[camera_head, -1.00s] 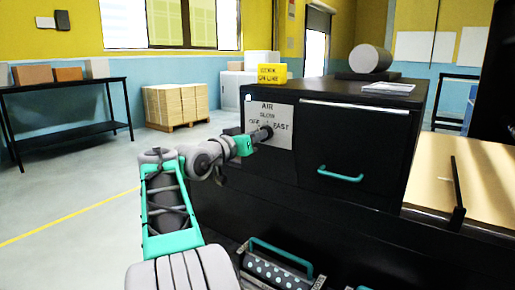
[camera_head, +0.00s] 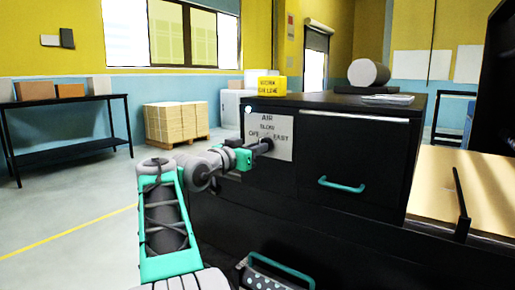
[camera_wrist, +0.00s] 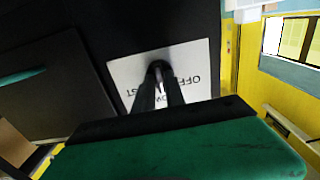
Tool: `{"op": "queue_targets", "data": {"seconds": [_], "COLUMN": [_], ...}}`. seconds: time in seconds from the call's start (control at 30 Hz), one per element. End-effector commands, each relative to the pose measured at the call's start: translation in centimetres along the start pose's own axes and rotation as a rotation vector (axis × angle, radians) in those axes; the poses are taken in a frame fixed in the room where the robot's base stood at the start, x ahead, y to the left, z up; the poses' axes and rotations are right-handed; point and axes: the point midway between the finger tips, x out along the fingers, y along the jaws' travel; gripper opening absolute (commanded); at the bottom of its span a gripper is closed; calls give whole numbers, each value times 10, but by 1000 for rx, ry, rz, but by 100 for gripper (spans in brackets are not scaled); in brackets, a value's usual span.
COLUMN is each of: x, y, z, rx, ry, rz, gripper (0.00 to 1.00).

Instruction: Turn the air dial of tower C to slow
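The white air plate (camera_head: 282,148) is on the front of the black cabinet. It reads AIR at the top, with SLOW below, OFF at left and what looks like FAST at right. It also shows upside down in the wrist view (camera_wrist: 200,62). The dark air dial (camera_wrist: 158,68) is at the plate's middle, mostly hidden by my fingers. My gripper (camera_head: 265,145) reaches it from the left. In the wrist view, its two dark fingers (camera_wrist: 160,78) lie close together with a narrow gap, tips around the dial; it looks shut on it. The dial's pointing direction is hidden.
A teal-handled drawer (camera_head: 342,185) is right of the plate. A teal-handled case (camera_head: 270,275) lies low in front.

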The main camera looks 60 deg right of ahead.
Motion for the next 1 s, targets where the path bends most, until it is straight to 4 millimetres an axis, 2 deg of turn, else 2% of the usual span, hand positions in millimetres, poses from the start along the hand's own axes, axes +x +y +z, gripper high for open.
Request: {"op": "queue_targets", "data": {"seconds": [0.03,0.2,0.47,0.57,0.8,1.0], "x": [0,0,-2,-13,-62,-78], "y": [0,0,0,-1,-1,0], "z": [0,-1,-2,-3,-2,-1], "rx": [0,1,2,4,2,1], "ry": [1,3,5,5,4,4], "rz": [0,0,-1,-3,-5,-1], "gripper": [20,34,34,34,34,34]}}
